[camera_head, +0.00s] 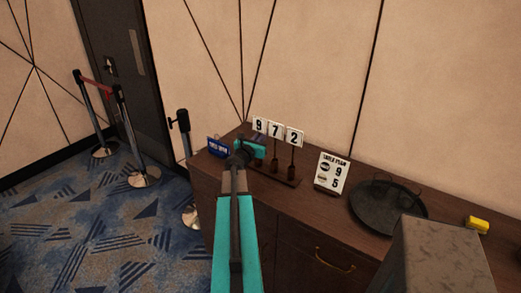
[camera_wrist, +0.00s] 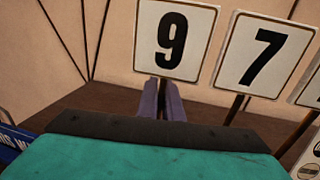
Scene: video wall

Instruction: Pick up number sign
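Three white number signs stand on dark stems in a row on the wooden cabinet: the 9 sign (camera_head: 259,125), the 7 sign (camera_head: 275,130) and the 2 sign (camera_head: 294,137). My gripper (camera_head: 250,150) is at the left end of the row, at the 9 sign. In the wrist view, the 9 sign (camera_wrist: 173,41) is upright just beyond my gripper (camera_wrist: 163,95), with the 7 sign (camera_wrist: 264,54) to its right. My two grey fingers are close together around the 9 sign's stem, just below its plate. The stem's lower part is hidden.
A blue sign (camera_head: 218,146) stands left of my gripper. To the right are a white price board (camera_head: 332,173), a round black tray (camera_head: 388,208) and a yellow object (camera_head: 478,224). The wall is close behind; barrier posts (camera_head: 131,140) stand left.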

